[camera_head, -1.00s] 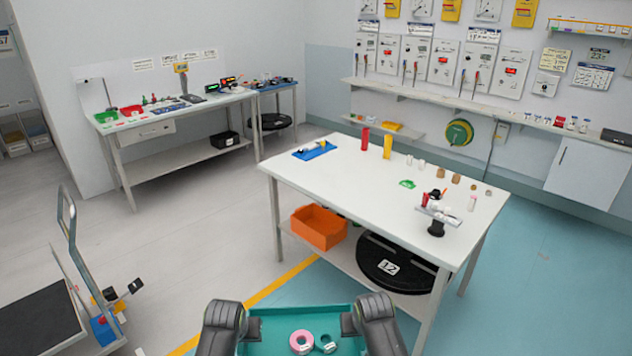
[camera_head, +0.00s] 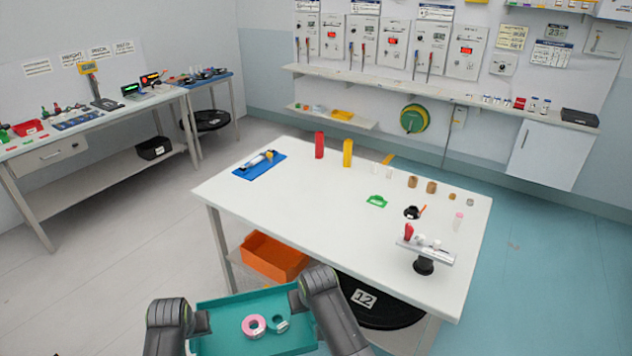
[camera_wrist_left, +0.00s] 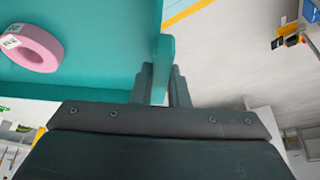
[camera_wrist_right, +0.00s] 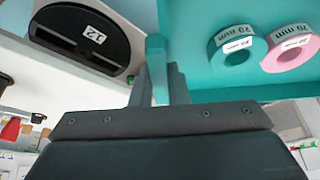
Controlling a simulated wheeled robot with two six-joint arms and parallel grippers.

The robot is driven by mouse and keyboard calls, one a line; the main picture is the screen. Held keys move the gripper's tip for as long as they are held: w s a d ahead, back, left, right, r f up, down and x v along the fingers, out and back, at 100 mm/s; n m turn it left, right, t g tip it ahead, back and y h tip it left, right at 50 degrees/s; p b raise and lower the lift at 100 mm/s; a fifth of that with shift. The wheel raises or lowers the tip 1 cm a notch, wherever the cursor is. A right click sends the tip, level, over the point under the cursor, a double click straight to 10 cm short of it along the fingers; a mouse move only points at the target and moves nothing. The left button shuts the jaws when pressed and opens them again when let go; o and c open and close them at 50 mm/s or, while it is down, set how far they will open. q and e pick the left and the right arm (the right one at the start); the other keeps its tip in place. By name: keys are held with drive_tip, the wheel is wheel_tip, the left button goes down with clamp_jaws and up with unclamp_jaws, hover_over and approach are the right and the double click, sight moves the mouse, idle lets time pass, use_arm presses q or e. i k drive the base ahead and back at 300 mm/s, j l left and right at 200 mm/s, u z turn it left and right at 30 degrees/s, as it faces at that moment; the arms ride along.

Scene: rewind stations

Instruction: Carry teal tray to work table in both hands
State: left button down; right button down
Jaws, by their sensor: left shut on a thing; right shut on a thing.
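The teal tray (camera_head: 225,341) is held in front of me, low before the work table's near side. My left gripper (camera_head: 201,322) is shut on the tray's left wall, also seen in the left wrist view (camera_wrist_left: 160,85). My right gripper (camera_head: 296,298) is shut on the right wall, also seen in the right wrist view (camera_wrist_right: 157,85). The white work table (camera_head: 310,220) stands just ahead, apart from the tray.
On the table are a blue mat (camera_head: 258,166), a red block (camera_head: 319,145), a yellow block (camera_head: 347,153), a green piece (camera_head: 376,201) and a black-based stand (camera_head: 424,264). The near middle of the tabletop is clear. An orange bin (camera_head: 273,257) sits on the shelf below.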

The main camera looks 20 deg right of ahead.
sight(336, 192)
drive_tip(key=i+l+u, duration=0.15)
drive_tip(key=i+u, duration=0.15)
drive_tip(key=i, duration=0.85)
drive_tip(key=i+j+z, duration=0.2)
drive_tip(key=i, duration=0.25)
drive_tip(key=i+j+z, duration=0.2)
drive_tip(key=i, duration=0.25)
drive_tip(key=i+z, duration=0.2)
drive_tip(key=z, duration=0.15)
drive_tip(key=i+z, duration=0.4)
drive_tip(key=z, duration=0.25)
drive_tip(key=i+z, duration=0.1)
drive_tip(key=z, duration=0.2)
drive_tip(key=i+z, duration=0.25)
drive_tip(key=k, duration=0.1)
